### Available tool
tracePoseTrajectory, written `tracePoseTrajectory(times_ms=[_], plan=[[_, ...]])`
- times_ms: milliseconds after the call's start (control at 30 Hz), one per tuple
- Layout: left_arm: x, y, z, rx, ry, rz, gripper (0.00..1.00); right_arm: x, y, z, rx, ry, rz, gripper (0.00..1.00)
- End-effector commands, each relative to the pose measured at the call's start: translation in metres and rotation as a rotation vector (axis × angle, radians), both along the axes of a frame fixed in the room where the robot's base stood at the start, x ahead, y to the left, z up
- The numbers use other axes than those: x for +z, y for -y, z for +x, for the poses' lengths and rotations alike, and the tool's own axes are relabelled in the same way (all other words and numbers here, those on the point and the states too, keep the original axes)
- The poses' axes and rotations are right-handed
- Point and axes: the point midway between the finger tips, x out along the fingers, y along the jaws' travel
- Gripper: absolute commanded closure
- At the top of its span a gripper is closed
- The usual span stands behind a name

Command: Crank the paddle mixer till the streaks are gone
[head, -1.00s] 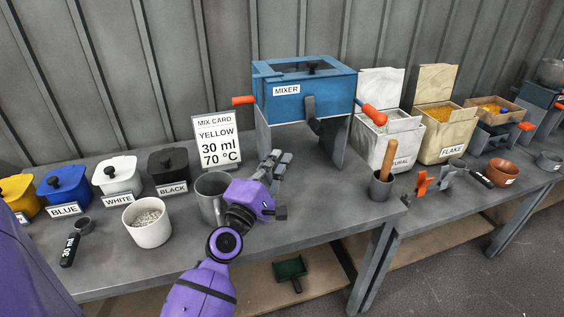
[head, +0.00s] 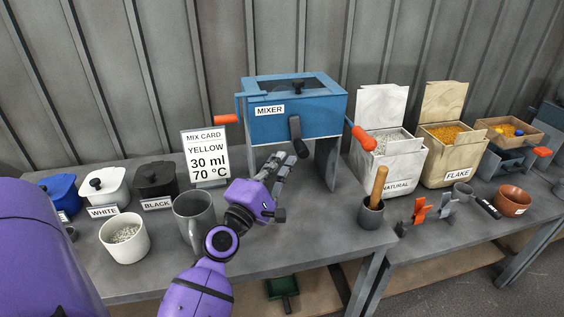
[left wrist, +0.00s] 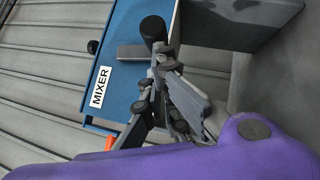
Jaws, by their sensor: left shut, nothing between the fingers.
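The blue mixer (head: 292,105) stands on grey legs on the bench, with a label on its front. My left gripper (head: 279,163) is shut and empty, just below and left of that grip. In the left wrist view, the fingers (left wrist: 168,92) are beside the black grip (left wrist: 153,29), not around it. The mixer's inside and any streaks are hidden. My right gripper is out of view.
A mix card (head: 206,158) reads yellow, 30 ml, 70 °C. A grey mug (head: 194,215) and a white pot (head: 124,240) stand close to my left arm. A grey cup with a wooden-handled tool (head: 378,184) stands right. Orange handles (head: 363,138) stick out from the mixer's sides.

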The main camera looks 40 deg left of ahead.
Motion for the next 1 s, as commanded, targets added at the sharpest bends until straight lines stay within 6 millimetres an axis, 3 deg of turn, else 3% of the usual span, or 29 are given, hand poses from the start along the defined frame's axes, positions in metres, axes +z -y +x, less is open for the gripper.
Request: tracePoseTrajectory(times_ms=[1000], plan=[[-0.005,0.010,0.012,0.000,-0.001,0.001,1.00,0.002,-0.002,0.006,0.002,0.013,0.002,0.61]])
